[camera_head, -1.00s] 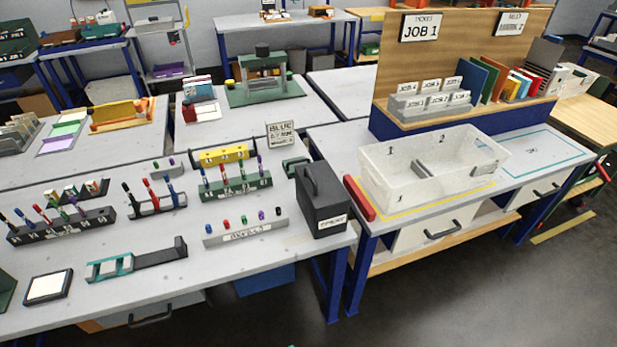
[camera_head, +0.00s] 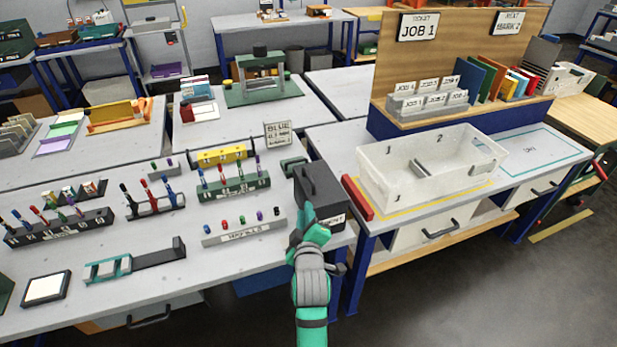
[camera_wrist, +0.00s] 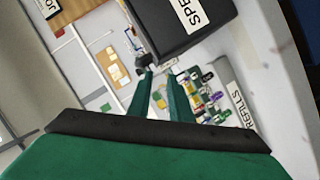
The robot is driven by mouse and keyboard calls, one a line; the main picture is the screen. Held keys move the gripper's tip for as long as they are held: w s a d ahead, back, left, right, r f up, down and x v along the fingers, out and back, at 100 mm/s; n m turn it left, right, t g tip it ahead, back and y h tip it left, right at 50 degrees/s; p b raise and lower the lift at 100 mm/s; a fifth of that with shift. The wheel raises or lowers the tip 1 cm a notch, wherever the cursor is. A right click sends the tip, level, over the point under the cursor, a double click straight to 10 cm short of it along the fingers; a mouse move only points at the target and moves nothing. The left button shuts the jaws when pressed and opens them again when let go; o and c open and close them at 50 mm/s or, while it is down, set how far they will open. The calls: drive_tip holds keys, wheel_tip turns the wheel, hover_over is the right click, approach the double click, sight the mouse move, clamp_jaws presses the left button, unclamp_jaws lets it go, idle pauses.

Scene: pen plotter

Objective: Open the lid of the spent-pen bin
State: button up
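The spent-pen bin (camera_head: 322,190) is a black box at the right front corner of the left table. Its lid looks closed, with a dark handle (camera_head: 308,181) on top. My gripper (camera_head: 304,216) is raised in front of the bin and hides part of its front and label. In the wrist view the bin (camera_wrist: 185,38) fills the upper middle, with a white label partly reading "SPE". My gripper's two green fingers (camera_wrist: 162,75) are apart with nothing between them. A small dark part shows by the left fingertip; I cannot tell whether they touch.
The refills rack (camera_head: 245,231) stands just left of the bin. A sign (camera_head: 278,134) and pen racks (camera_head: 235,186) are behind and left. A red bar (camera_head: 357,197) and a clear tray (camera_head: 400,182) are on the right table. A gap separates the tables in front.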

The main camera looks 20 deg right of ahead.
sight(309, 175)
drive_tip(key=shift+n, duration=0.4)
drive_tip(key=w+d, duration=0.1)
drive_tip(key=w, duration=0.2)
drive_tip(key=w+d+r, duration=0.1)
drive_tip(key=w+d, duration=0.1)
drive_tip(key=w, duration=0.2)
drive_tip(key=w+d+r, duration=0.1)
drive_tip(key=w, duration=0.3)
drive_tip(key=shift+w+d, duration=0.2)
drive_tip(key=shift+d, duration=0.05)
drive_tip(key=shift+w+d+f, duration=0.15)
drive_tip(key=shift+w+d, duration=0.2)
drive_tip(key=shift+w, duration=0.3)
clamp_jaws()
